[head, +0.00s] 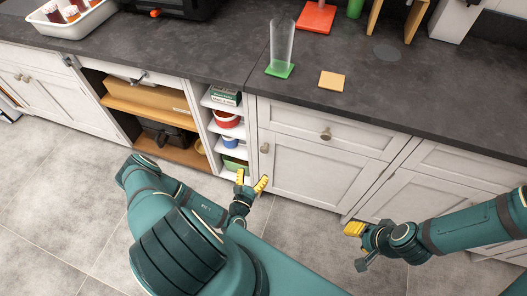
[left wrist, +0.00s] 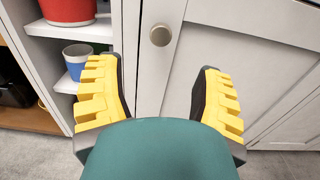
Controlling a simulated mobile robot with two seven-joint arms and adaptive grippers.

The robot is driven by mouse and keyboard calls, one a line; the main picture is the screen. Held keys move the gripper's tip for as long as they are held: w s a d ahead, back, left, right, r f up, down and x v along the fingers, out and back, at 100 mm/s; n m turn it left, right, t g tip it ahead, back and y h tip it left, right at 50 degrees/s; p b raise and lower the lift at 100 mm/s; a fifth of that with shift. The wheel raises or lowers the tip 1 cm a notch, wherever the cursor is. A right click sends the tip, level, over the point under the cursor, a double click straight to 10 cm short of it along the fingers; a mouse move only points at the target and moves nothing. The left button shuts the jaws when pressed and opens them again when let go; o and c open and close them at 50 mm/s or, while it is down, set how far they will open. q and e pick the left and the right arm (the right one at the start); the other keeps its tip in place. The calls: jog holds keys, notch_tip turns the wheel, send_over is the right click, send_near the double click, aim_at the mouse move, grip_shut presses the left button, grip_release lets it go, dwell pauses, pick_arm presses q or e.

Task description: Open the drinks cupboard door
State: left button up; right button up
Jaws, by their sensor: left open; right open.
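A white panelled cupboard door (head: 310,175) is shut below a drawer in the counter front. I cannot tell from a label whether it is the drinks cupboard. Its round metal knob (head: 264,148) is at the door's upper left; in the left wrist view the knob (left wrist: 160,35) shows beyond the fingertips, between their lines. My left gripper (head: 251,180) is open and empty in front of the door's left edge, below the knob and apart from it. In the left wrist view its yellow fingers (left wrist: 155,72) are spread wide. My right gripper (head: 356,229) is open in front of the cabinets further right.
Open shelves (head: 222,125) with a red pot (head: 227,119) and a blue cup (left wrist: 76,58) adjoin the door on the left. A closed drawer (head: 300,128) is above it. The dark worktop (head: 400,100) overhangs. The tiled floor (head: 60,200) at left is clear.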

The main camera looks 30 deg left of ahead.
aim_at(263, 151)
pick_arm(q)
jog(key=b+x, duration=0.2)
jog(key=x, duration=1)
jog(key=shift+w+d+r, duration=0.1)
jog(key=shift+w, duration=0.1)
jog(key=shift+s, duration=0.1)
grip_shut()
